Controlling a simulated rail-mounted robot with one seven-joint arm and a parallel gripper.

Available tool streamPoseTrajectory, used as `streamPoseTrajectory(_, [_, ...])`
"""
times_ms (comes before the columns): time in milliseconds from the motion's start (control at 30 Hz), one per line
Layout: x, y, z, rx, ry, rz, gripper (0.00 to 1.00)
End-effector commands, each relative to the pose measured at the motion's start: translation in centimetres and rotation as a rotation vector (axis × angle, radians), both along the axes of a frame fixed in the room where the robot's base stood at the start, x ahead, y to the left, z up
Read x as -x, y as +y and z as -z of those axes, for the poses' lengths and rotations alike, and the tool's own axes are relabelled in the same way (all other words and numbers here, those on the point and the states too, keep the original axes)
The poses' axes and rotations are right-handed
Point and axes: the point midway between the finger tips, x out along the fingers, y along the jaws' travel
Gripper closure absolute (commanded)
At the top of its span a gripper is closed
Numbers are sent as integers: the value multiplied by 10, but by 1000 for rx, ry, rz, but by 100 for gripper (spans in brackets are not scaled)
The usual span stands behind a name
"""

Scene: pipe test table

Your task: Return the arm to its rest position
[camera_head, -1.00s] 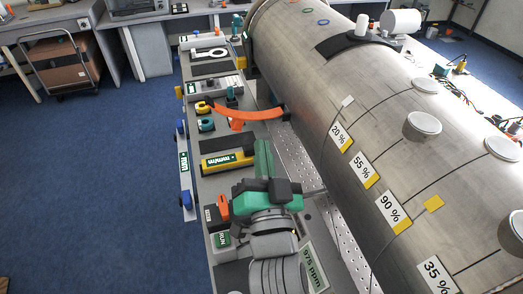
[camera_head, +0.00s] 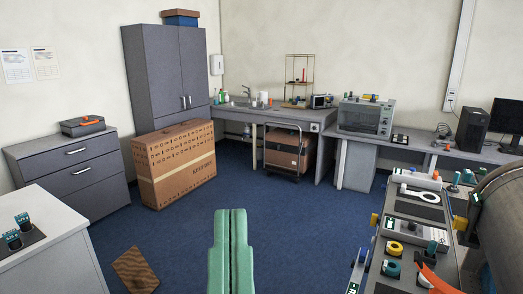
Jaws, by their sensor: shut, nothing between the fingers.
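My gripper (camera_head: 231,216) stands at the bottom middle of the head view. Its two long green fingers point away over the blue floor and lie side by side, shut, with nothing between them. The rest of my arm is below the picture edge. The gripper is clear of the grey tool bench (camera_head: 395,235) at the right.
The bench carries a white ring-ended tool (camera_head: 420,194), a yellow roll (camera_head: 394,247) and an orange curved piece (camera_head: 438,281). The metal pipe (camera_head: 503,215) shows at the right edge. A white counter (camera_head: 60,262) is at left, a cardboard box (camera_head: 175,165) ahead. Open floor surrounds the gripper.

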Motion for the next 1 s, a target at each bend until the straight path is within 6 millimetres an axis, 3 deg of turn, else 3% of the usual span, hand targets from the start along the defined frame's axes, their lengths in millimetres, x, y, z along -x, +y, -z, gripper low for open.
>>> streamPoseTrajectory(33, [-5,-8,-60,-10,15,18,100])
streamPoseTrajectory(300, [-6,-9,-196,-18,19,12,100])
streamPoseTrajectory(400, [-7,-9,-233,-20,20,10,100])
streamPoseTrajectory(500, [-7,-8,-257,-22,22,9,100])
streamPoseTrajectory(600, [-7,-8,-266,-22,22,8,100])
streamPoseTrajectory(1000, [-7,-9,-263,-23,22,8,100])
